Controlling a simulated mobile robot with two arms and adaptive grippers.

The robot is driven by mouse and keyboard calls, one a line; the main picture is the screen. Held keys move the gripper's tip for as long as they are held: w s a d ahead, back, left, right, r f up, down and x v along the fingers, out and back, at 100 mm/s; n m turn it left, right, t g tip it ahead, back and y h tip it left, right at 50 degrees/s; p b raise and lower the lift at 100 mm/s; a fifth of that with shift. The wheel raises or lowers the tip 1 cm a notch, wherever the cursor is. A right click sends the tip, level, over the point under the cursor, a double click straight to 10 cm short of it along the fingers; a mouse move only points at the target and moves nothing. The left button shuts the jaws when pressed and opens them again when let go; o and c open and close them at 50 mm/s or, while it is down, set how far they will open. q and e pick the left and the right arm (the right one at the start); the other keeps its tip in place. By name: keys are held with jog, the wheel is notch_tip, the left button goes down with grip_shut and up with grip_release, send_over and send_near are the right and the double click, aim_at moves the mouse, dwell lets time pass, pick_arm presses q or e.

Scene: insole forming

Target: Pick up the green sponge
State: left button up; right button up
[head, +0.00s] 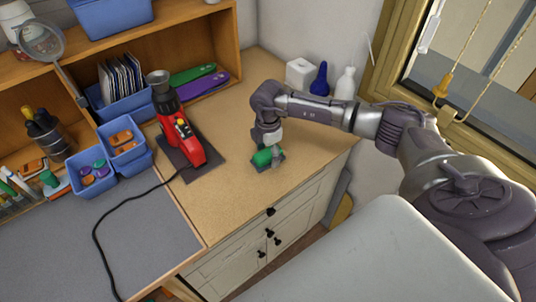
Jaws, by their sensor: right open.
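The green sponge (262,158) lies on the wooden worktop (235,195), near the middle of the picture. My right gripper (268,162) points down right at the sponge, with its fingers around or beside it; I cannot tell which. The gripper is open. The gripper and wrist hide part of the sponge, and contact with it cannot be made out. My left gripper does not show in this view.
A red heat tool (184,140) stands on a dark mat left of the sponge. White and blue bottles (320,78) stand behind my right arm. Blue bins (92,172), a shelf (200,40) and a black cable (125,215) are at left. The worktop around the sponge is clear.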

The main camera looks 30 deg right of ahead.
aim_at(268, 151)
jog(key=c, duration=1.1)
jog(key=shift+c, duration=0.3)
jog(key=shift+r, duration=0.15)
jog(key=shift+r+b, duration=0.4)
jog(key=shift+r, duration=0.1)
notch_tip(268, 151, up, 3)
jog(key=shift+w+f+b, duration=0.1)
jog(key=shift+b, duration=0.6)
jog(key=s+d+r+b, duration=0.3)
jog(key=s+d+r, duration=0.4)
jog(key=s+d, duration=0.1)
jog(key=shift+s+b, duration=0.3)
jog(key=shift+s, duration=0.1)
